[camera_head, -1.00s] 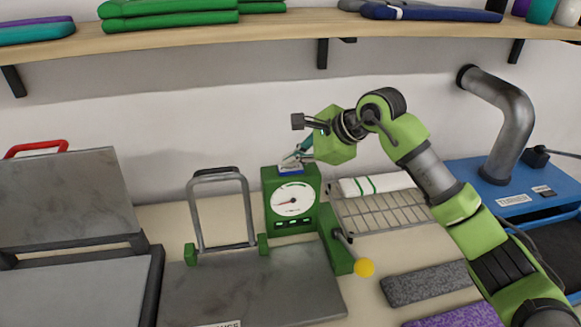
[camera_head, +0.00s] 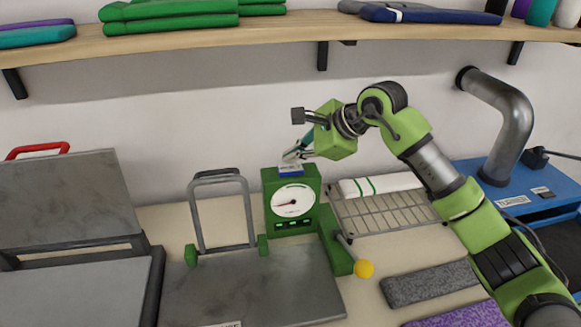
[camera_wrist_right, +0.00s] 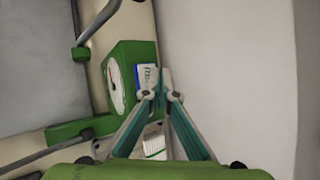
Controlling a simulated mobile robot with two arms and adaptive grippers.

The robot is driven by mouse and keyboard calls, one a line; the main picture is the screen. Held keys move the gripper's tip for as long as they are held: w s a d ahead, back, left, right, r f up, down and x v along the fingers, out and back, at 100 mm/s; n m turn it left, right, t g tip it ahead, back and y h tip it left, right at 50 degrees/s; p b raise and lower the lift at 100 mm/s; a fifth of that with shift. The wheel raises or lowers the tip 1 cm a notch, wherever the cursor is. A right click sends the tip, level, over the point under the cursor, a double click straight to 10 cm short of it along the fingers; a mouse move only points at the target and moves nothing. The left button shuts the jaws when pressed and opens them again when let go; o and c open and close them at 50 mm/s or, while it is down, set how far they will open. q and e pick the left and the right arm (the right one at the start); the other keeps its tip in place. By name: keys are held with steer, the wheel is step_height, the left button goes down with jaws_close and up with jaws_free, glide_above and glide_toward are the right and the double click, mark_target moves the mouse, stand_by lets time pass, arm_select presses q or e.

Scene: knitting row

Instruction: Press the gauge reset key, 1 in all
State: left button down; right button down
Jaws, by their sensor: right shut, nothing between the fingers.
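The green gauge box (camera_head: 270,213) stands behind the grey plate, with a round white dial (camera_head: 293,201) on its front. The blue and white reset key (camera_head: 291,169) is on top of the box; it also shows in the right wrist view (camera_wrist_right: 143,77). My right gripper (camera_head: 289,158) is shut and empty, pointing down just above the key. In the right wrist view its fingertips (camera_wrist_right: 160,82) meet beside the key's label. I cannot tell whether they touch it. My left gripper is in neither view.
A grey metal plate with an upright handle frame (camera_head: 247,207) stands left of the gauge. A lever with a yellow knob (camera_head: 364,268) sticks out at its right. A wire rack (camera_head: 385,212) with a white roll is further right. A wooden shelf (camera_head: 300,37) runs above.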

mark_target(293, 169)
steer(key=shift+r+p, duration=1.2)
steer(key=shift+r, duration=1.4)
steer(key=shift+f, duration=0.1)
